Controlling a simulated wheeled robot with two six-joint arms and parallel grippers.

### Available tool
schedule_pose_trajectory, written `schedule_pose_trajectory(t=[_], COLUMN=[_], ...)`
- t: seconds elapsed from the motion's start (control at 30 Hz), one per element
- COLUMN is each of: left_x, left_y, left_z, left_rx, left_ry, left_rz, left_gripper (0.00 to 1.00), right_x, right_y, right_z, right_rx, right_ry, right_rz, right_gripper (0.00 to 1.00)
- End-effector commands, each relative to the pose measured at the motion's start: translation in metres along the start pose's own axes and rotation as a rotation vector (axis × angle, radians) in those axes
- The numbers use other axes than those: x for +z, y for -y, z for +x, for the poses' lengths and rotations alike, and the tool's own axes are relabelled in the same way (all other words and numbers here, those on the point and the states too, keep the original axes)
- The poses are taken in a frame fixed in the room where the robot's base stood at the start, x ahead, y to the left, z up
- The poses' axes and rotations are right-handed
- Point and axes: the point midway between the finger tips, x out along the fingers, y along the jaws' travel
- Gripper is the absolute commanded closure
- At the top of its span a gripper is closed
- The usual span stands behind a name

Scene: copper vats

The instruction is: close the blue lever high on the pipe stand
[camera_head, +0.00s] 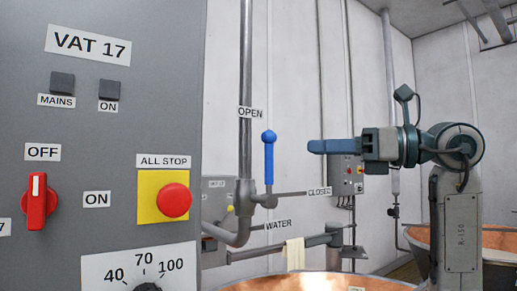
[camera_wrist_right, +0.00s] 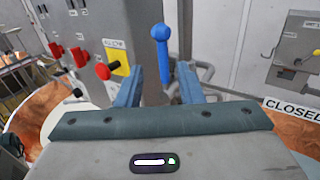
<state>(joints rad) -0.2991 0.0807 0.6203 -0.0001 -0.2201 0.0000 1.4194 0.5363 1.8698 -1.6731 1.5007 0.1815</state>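The blue lever (camera_head: 269,160) stands upright on the pipe stand (camera_head: 245,190), its round knob beside the OPEN label (camera_head: 250,113). The CLOSED label (camera_head: 319,191) is lower, to its right. My right gripper (camera_head: 314,146) points left toward the lever, at about its mid-height, and shows apart from it in the head view. In the right wrist view the fingers (camera_wrist_right: 159,82) are spread with nothing held, and the lever (camera_wrist_right: 162,50) shows beyond and between them. My left gripper is in neither view.
A grey VAT 17 panel (camera_head: 100,120) fills the left, with a red switch (camera_head: 38,201) and a red stop button (camera_head: 174,200) on yellow. A copper vat (camera_head: 315,282) lies below. A WATER pipe (camera_head: 280,244) runs under the lever. A small grey box (camera_head: 347,174) is behind my gripper.

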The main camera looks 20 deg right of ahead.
Motion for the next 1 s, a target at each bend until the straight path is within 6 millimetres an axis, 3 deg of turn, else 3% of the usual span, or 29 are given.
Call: schedule_pose_trajectory(t=[0.17, 0.5, 0.7, 1.0], left_x=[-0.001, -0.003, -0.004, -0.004], left_y=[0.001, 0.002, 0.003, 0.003], left_z=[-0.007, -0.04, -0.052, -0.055], left_rx=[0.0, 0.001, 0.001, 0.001], left_ry=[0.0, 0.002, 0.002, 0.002], left_rz=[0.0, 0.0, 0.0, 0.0], left_gripper=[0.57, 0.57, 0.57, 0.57], right_x=[0.004, 0.006, 0.004, 0.001], right_y=[0.0, 0.0, 0.001, 0.002], right_z=[0.008, 0.068, 0.095, 0.106], right_rx=[-0.014, -0.009, -0.01, -0.013], right_ry=[-0.012, -0.01, -0.01, -0.01], right_rz=[-0.007, -0.004, -0.004, -0.007], right_gripper=[0.66, 0.66, 0.66, 0.66])
